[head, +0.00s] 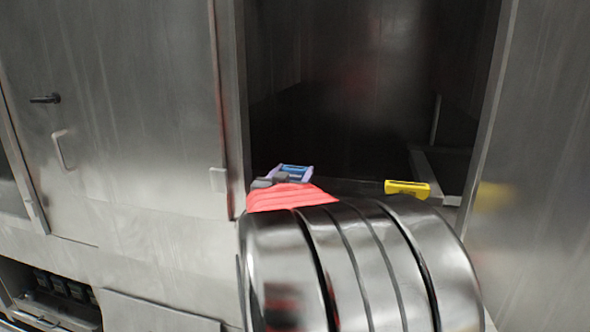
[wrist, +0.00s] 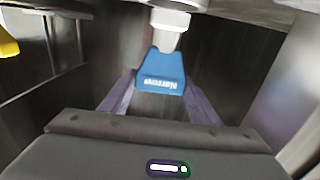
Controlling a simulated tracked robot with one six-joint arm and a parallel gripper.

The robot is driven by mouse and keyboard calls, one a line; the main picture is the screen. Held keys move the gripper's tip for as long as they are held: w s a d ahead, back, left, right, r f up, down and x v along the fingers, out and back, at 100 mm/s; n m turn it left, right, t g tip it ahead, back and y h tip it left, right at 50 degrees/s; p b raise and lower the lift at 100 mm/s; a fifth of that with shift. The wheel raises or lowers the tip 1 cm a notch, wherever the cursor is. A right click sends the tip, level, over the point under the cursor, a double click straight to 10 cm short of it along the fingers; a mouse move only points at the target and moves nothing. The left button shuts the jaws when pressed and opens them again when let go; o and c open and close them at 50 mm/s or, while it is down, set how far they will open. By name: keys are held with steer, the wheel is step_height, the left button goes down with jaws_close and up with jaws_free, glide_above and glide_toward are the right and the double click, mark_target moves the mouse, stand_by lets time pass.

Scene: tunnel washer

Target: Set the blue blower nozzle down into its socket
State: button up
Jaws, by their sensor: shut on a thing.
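The blue blower nozzle (wrist: 162,72) is a flared piece with pale lettering on its face. A white stem (wrist: 167,28) joins its narrow end and runs to the top of the wrist view. My gripper (wrist: 161,92) has its purple fingers on either side of the nozzle and is shut on it. In the head view my gripper (head: 292,172) is at the mouth of the dark opening, with a bit of the blue nozzle (head: 294,168) showing between its fingers. I cannot make out the socket in either view.
A yellow block (head: 407,187) sits at the right of the opening's sill; a yellow thing (wrist: 7,42) also shows at the wrist view's left edge. Steel walls flank the dark opening (head: 350,90). A door with a handle (head: 62,148) stands at left. My arm hides the lower middle.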

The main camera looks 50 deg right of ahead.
steer(key=shift+f, duration=0.8)
steer(key=o, duration=1.3)
steer(key=shift+c, duration=0.2)
steer(key=shift+a, duration=0.1)
steer(key=v, duration=1.3)
steer(key=shift+s+a, duration=0.15)
steer(key=shift+a, duration=0.15)
steer(key=shift+d, duration=0.15)
